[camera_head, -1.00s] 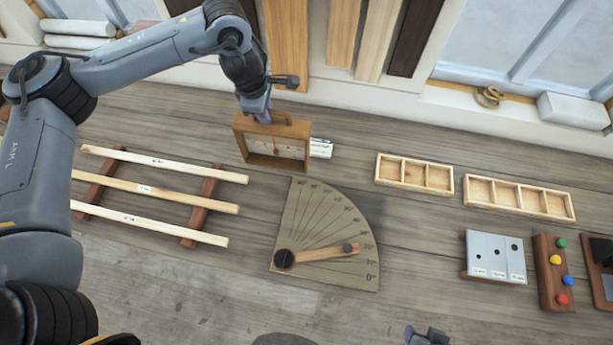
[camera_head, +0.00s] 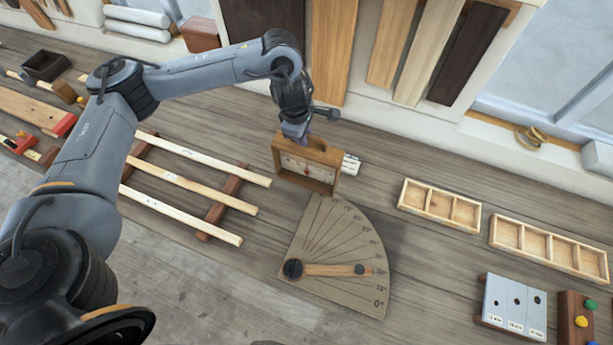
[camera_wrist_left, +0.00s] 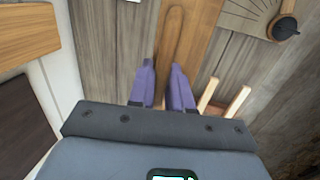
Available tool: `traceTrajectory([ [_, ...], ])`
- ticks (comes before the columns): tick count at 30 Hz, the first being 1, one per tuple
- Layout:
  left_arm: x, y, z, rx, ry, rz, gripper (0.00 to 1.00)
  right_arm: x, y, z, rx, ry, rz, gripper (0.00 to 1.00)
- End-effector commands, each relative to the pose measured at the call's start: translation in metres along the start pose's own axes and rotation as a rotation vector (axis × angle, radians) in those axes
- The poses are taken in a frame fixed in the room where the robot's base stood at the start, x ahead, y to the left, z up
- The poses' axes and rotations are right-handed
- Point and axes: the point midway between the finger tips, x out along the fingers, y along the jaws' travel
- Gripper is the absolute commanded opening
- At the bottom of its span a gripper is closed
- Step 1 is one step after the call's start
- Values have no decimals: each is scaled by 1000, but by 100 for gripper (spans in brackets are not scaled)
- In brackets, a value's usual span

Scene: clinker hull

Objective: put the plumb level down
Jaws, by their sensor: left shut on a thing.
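The plumb level (camera_head: 287,161) is a brown wooden box frame with a pale face and a small red mark, roughly upright at the back of the bench. My left gripper (camera_head: 298,136) is above it, shut on its top handle. In the left wrist view the purple fingers (camera_wrist_left: 163,85) lie either side of the slotted wooden handle (camera_wrist_left: 172,30). The level's lower edge is at or very near the bench top; I cannot tell whether it touches. My right gripper is not in view.
A fan-shaped angle board (camera_head: 335,240) with a wooden pointer lies just in front of the level. A slatted rack (camera_head: 190,183) is to the left. A white labelled item (camera_head: 350,165) sits close behind right. Compartment trays (camera_head: 440,206) stand right, with bare bench (camera_head: 375,190) between.

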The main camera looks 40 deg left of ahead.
Motion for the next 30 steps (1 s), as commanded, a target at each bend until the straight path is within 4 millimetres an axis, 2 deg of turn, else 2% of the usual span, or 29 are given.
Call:
traceTrajectory([
  [5,16,1,-20,-7,0,-1,0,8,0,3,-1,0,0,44],
  [12,45,9,-68,-9,1,-2,0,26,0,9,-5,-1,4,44],
  [18,62,16,-100,-6,-1,-1,0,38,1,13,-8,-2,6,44],
  [24,68,20,-114,-3,-2,2,0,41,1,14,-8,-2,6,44],
  [30,80,18,-115,-1,-3,0,0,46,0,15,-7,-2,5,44],
])
